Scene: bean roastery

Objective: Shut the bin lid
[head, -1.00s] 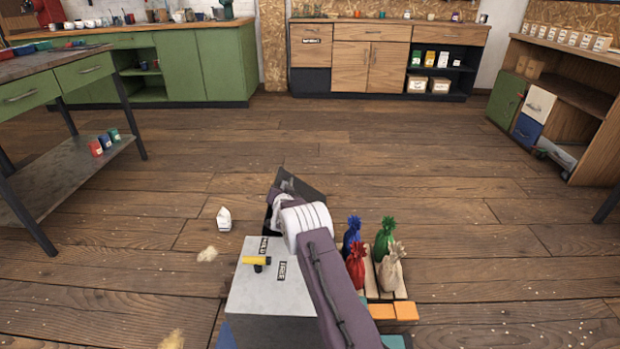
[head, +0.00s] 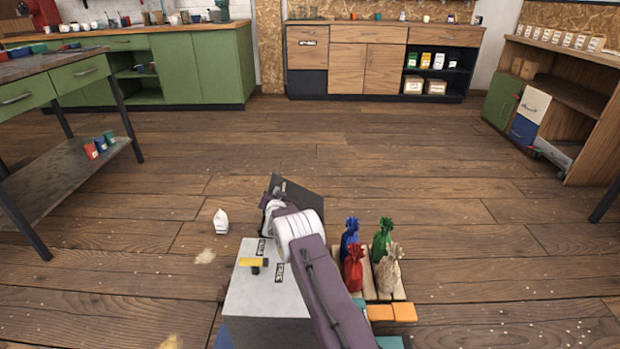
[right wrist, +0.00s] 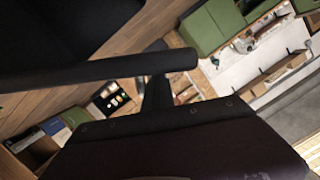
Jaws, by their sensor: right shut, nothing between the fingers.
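A dark grey panel (head: 305,198), seemingly the bin lid, stands tilted at the far end of a pale box-like top (head: 255,295) with small labels. I cannot tell how far it is open. My right gripper (head: 271,203) is shut and empty beside the panel's left side, largely hidden by its own wrist. I cannot tell whether they touch. In the right wrist view, a dark bar (right wrist: 100,70) crosses in front of the gripper, with a black surface beyond it at upper left. My left gripper is not in view.
A yellow-and-black item (head: 254,263) lies on the pale top. Several tied bags, including a red one (head: 353,270), stand on slats to the right. A small white bag (head: 221,222) is on the floor. A green-drawer workbench (head: 85,72) stands left. The floor beyond is clear.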

